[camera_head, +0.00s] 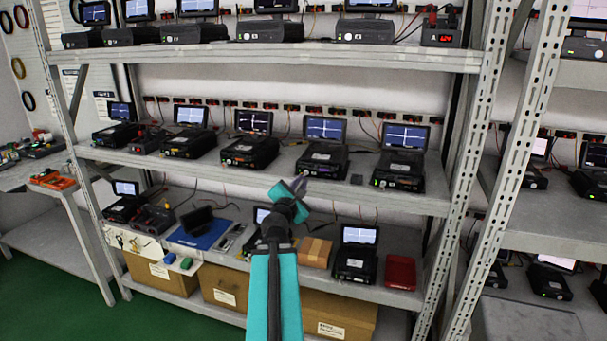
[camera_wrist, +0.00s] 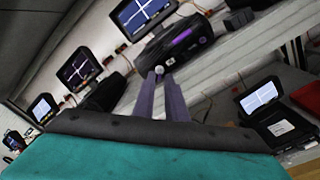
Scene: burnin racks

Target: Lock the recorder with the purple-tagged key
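A black recorder (camera_head: 322,163) with a purple mark on its front and a lit screen stands on the middle shelf. In the wrist view the recorder (camera_wrist: 196,36) is just beyond my fingertips, its purple mark facing me. My gripper (camera_head: 299,187) is in front of that shelf, below and left of the recorder. In the wrist view the two fingers of my gripper (camera_wrist: 163,76) lie close together with a narrow gap. Whether anything thin is between the tips is too small to tell. I cannot make out a separate purple-tagged key.
Similar recorders flank it, one with an orange mark (camera_head: 399,172) at right and another (camera_head: 248,152) at left. A small dark block (camera_head: 356,180) lies on the shelf beside it. The lower shelf holds a brown box (camera_head: 316,252) and a red case (camera_head: 400,272). A perforated post (camera_head: 470,150) stands right.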

